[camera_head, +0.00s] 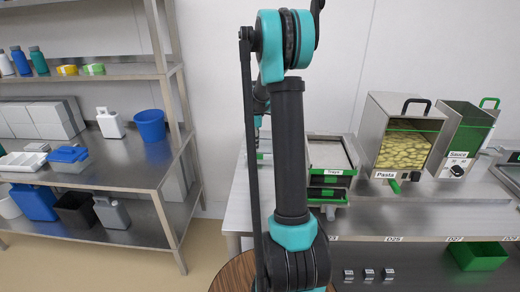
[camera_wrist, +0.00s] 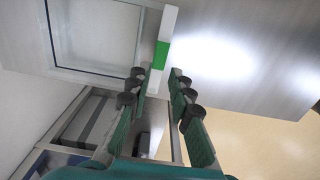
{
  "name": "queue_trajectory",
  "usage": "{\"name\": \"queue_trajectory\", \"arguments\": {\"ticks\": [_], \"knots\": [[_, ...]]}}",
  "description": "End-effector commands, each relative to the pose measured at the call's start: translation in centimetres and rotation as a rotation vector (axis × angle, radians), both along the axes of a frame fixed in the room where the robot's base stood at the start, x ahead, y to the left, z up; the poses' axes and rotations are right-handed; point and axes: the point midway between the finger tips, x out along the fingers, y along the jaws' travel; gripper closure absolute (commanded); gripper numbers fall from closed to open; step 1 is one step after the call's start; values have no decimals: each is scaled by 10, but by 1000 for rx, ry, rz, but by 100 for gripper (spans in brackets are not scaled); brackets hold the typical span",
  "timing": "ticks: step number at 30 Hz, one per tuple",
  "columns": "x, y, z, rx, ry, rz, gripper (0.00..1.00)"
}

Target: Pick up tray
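The tray holder (camera_head: 331,152), a metal-framed unit labelled "Trays", stands on the counter just right of my arm in the head view. Dark trays (camera_head: 327,181) with green edges show in its front, below the label; their left part is close to my arm. A white and green strip (camera_wrist: 160,52) lies just beyond the tips, beside a framed pale panel (camera_wrist: 95,32). In the head view my arm hides most of the gripper.
The pasta dispenser (camera_head: 404,145) and sauce dispenser (camera_head: 464,137) stand right of the tray holder. A green bin (camera_head: 478,256) sits on the shelf below. A metal rack (camera_head: 120,170) with bottles, boxes and a blue bucket (camera_head: 150,125) is at left.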

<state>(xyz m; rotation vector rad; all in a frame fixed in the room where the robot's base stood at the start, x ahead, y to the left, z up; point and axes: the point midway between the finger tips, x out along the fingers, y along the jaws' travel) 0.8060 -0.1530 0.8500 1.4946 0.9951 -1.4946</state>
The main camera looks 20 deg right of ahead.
Motion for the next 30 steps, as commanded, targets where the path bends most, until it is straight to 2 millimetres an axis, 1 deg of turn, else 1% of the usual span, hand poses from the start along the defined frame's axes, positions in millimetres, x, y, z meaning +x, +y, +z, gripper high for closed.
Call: {"name": "queue_trajectory", "arguments": {"ticks": [4,9,12,15,21,23,26,27,30], "knots": [[1,-1,-13,0,0,0,79],[1,-2,-38,0,0,-1,79],[1,-2,-48,0,0,0,79],[1,-2,-52,0,0,0,79],[1,-2,-53,0,0,0,79],[1,-2,-53,0,0,0,86],[1,-2,-53,0,0,0,98],[1,-2,-53,0,0,0,100],[1,-2,-52,0,0,0,100]]}}
